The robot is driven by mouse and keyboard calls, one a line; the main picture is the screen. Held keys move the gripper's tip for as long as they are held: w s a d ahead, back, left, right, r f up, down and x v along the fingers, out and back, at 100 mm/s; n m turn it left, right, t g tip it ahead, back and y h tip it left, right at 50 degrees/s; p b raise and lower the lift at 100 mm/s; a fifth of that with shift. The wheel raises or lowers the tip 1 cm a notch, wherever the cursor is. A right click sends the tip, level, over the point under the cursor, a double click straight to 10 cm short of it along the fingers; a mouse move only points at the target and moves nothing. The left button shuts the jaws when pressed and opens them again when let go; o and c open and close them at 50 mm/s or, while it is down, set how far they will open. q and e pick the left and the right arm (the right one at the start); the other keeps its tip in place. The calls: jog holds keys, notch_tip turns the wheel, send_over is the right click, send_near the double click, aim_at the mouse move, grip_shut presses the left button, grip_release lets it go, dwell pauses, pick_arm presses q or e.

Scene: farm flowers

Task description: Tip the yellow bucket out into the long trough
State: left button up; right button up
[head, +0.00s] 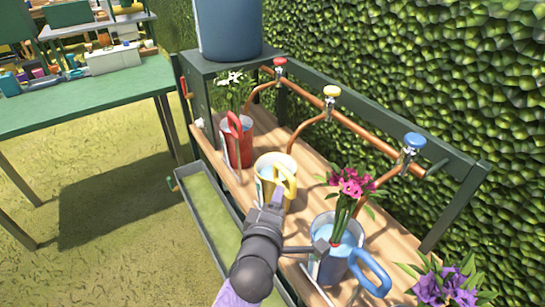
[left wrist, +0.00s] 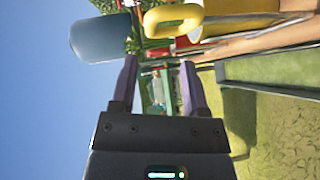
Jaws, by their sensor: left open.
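The yellow bucket (head: 264,172) stands upright on the wooden bench, between the red and blue buckets. Its yellow handle (head: 289,180) faces my side; the contents are hard to make out. In the left wrist view the bucket (left wrist: 240,18) and its handle (left wrist: 172,10) are at the top, partly cut off. The long trough (head: 203,212) runs low along the bench's front; its grey rim also shows in the left wrist view (left wrist: 272,88). My left gripper (head: 274,200) is open and empty, just in front of the yellow bucket's handle. My right gripper is not in view.
A red bucket (head: 238,146) with white flowers and a blue bucket (head: 340,262) with pink flowers flank the yellow one. Taps on a copper pipe (head: 312,100) run behind. A large blue tank (head: 228,30) stands at the back. A green table (head: 90,95) is left.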

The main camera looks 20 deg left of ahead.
aim_at(284, 169)
pick_arm(q)
jog(key=x, duration=0.3)
jog(key=b+x, duration=0.1)
jog(key=x, duration=0.2)
jog(key=r+b+x, duration=0.1)
jog(key=x, duration=0.1)
jog(key=shift+w+a, duration=0.15)
jog(key=shift+w, duration=0.35)
jog(key=shift+w+n+b, duration=0.3)
jog(key=shift+w, duration=0.05)
jog(key=shift+c, duration=0.6)
grip_shut()
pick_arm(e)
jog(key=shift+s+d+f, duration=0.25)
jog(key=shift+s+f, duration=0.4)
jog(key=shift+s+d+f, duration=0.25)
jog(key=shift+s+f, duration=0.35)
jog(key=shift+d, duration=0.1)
